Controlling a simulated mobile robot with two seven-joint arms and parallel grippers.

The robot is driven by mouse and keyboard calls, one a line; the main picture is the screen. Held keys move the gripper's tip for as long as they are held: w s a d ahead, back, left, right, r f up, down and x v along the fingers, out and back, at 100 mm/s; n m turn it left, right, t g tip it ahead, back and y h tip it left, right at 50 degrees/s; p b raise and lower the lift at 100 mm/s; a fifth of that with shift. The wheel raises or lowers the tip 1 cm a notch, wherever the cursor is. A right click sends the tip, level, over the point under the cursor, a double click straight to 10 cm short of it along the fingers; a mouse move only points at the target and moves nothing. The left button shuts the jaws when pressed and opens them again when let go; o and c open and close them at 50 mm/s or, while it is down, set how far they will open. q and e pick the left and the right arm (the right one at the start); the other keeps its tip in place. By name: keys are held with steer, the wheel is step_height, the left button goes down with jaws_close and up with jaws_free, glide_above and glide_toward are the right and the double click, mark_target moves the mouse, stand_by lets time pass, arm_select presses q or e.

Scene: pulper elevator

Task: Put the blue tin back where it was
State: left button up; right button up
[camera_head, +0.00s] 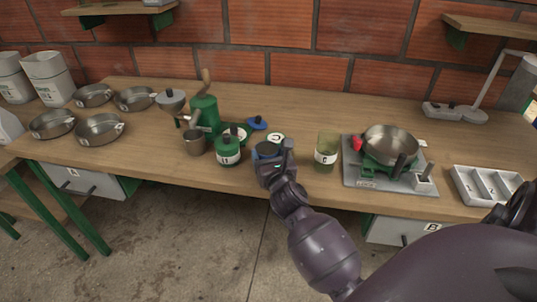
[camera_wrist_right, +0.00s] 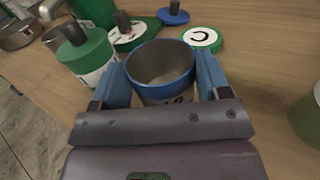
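The blue tin (camera_head: 266,149) is at the front middle of the wooden table, its lid off. In the right wrist view the blue tin (camera_wrist_right: 161,64) shows its open mouth and pale inside; part of its label shows low on its front. My right gripper (camera_head: 274,165) reaches it from the front. In the right wrist view the fingers of the right gripper (camera_wrist_right: 162,82) press against both sides of the tin. Its base is hidden, so I cannot tell whether it touches the table. A blue lid (camera_head: 257,123) lies behind it. My left gripper is not in view.
A green tin (camera_head: 228,151) stands left of the blue one, near a green grinder (camera_head: 204,113) and a metal cup (camera_head: 194,142). A green lid marked C (camera_head: 275,138) lies just behind. An olive canister (camera_head: 326,150) and a scale with a pan (camera_head: 390,144) stand right.

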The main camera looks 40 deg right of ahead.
steer(key=o, duration=0.4)
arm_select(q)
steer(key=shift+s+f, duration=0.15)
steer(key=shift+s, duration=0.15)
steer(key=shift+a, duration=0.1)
